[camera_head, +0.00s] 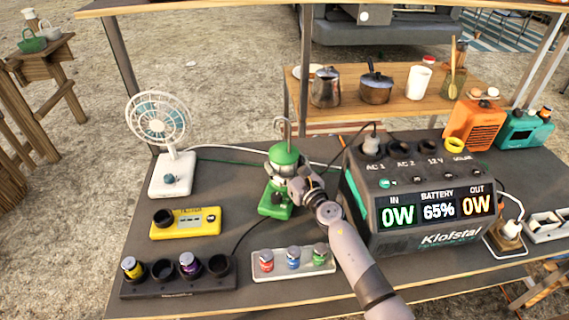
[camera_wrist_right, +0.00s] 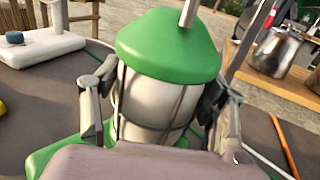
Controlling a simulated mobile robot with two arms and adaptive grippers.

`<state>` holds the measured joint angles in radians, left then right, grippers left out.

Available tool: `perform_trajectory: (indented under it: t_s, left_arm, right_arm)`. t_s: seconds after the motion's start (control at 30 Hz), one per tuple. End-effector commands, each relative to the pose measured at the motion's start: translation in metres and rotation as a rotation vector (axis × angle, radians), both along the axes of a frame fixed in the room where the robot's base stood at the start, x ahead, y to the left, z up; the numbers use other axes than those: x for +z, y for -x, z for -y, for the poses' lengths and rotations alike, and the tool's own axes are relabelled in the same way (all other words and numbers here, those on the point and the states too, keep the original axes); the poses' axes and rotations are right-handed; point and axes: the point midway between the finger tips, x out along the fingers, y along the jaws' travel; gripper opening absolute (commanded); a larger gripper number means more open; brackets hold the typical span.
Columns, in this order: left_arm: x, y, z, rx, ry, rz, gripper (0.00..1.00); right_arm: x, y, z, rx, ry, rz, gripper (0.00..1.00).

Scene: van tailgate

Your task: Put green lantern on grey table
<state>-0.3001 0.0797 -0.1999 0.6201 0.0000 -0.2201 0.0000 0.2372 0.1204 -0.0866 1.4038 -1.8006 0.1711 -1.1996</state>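The green lantern (camera_head: 284,155) is upright over the middle of the grey table (camera_head: 235,235), its green base low against the tabletop; I cannot tell if the base touches it. It has a green cap, a pale globe with a wire cage and a hanging handle. My right gripper (camera_head: 294,183) reaches it from the front right. In the right wrist view, its fingers (camera_wrist_right: 157,95) flank the lantern's globe (camera_wrist_right: 155,105), one on each side, and appear pressed against it. My arm and gripper hide part of the lantern in the head view. My left gripper is not in view.
A power station (camera_head: 425,205) stands close on the right. A white fan (camera_head: 172,172) and a yellow tester (camera_head: 187,223) are left. A tray with coloured jars (camera_head: 292,262) and a dark socket rack (camera_head: 175,280) lie in front. Cables run behind and beside the lantern.

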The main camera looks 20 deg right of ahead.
Motion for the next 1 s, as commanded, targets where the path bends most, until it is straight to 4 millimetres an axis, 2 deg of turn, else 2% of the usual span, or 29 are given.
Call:
perform_trajectory:
  t_s: [0.2, 0.57, 0.77, 1.0]
  left_arm:
    - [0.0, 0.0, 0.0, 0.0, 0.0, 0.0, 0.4]
    - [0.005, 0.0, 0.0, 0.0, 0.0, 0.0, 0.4]
    - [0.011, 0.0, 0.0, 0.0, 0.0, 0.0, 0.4]
    - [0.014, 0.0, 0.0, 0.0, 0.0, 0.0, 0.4]
  right_arm:
    - [0.0, 0.0, 0.0, 0.0, -0.001, 0.0, 0.83]
    - [0.005, 0.0, 0.0, 0.0, -0.001, 0.001, 0.83]
    - [0.003, 0.032, 0.007, 0.0, 0.001, -0.003, 0.83]
    - [0.002, 0.083, 0.019, -0.001, 0.001, -0.002, 0.83]
